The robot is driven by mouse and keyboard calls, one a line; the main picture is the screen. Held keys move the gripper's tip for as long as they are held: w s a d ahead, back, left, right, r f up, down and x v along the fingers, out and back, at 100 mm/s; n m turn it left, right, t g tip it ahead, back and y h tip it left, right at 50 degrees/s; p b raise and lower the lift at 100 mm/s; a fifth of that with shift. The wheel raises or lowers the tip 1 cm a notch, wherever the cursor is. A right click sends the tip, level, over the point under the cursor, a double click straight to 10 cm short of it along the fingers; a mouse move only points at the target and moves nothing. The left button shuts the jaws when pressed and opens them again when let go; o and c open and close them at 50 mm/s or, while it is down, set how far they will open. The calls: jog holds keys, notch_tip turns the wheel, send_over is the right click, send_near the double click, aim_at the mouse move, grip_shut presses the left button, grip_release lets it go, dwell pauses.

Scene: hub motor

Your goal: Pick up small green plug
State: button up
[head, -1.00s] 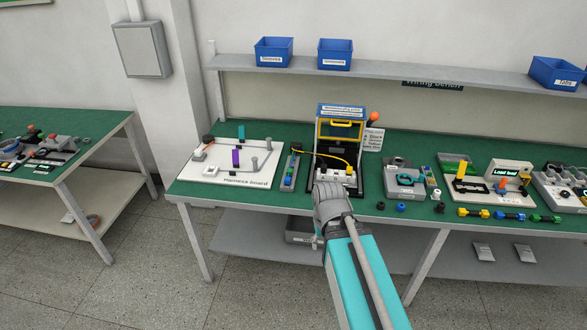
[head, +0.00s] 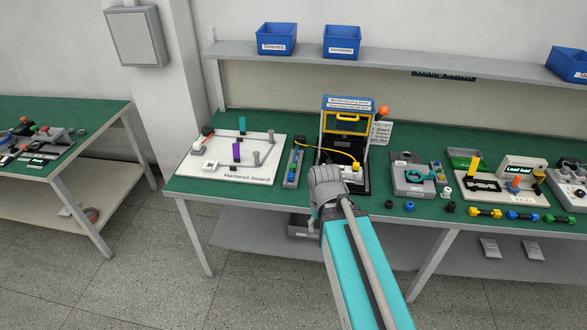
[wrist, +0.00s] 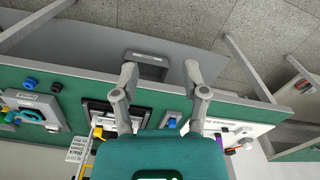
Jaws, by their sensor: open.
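A small dark piece with green ends (head: 558,219) lies at the bench's front right in the head view, right of a yellow one and a blue one; I cannot tell whether it is the small green plug. A narrow tray (head: 293,165) beside the harness board holds small coloured pieces too small to tell apart; it also shows in the wrist view (wrist: 172,121). My gripper (wrist: 161,72) is open and empty in the wrist view, its fingers apart over the bench's front edge and lower shelf. In the head view my arm hides the fingertips.
The harness board (head: 225,172) lies left of a case with a yellow-framed lid (head: 345,122). A grey device (head: 412,182) and a load board (head: 497,193) stand to the right. Blue bins (head: 276,38) sit on the upper shelf. Green bench top is bare between items.

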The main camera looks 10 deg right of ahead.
jog(key=o, duration=0.3)
jog(key=shift+w+f, duration=0.1)
jog(key=shift+w, duration=0.05)
jog(key=w+d+f+n+t+h+b, duration=0.1)
jog(key=w+f+n+t+h+b, duration=0.2)
jog(key=w+n+b, duration=0.45)
jog(key=w+f+n+t+h+b, duration=0.1)
jog(key=w+f+n+t+b, duration=0.2)
jog(key=w+f+n+b, duration=0.45)
jog(key=w+a+n+t+b, duration=0.1)
jog(key=w+n+t+b, duration=0.1)
jog(key=w+n, duration=0.3)
jog(key=w+a+n+t+b, duration=0.2)
jog(key=w+n+b, duration=0.1)
jog(key=w+n, duration=0.2)
jog(key=w+a+f+n+t+b, duration=0.1)
jog(key=w+a+n+t+b, duration=0.1)
jog(key=w+n, duration=0.4)
jog(key=shift+a, duration=0.2)
jog(key=shift+w+a+r+n+t+b, duration=0.25)
jog(key=shift+n+t+b, duration=0.2)
jog(key=shift+n, duration=0.35)
jog(key=shift+w+f, duration=0.1)
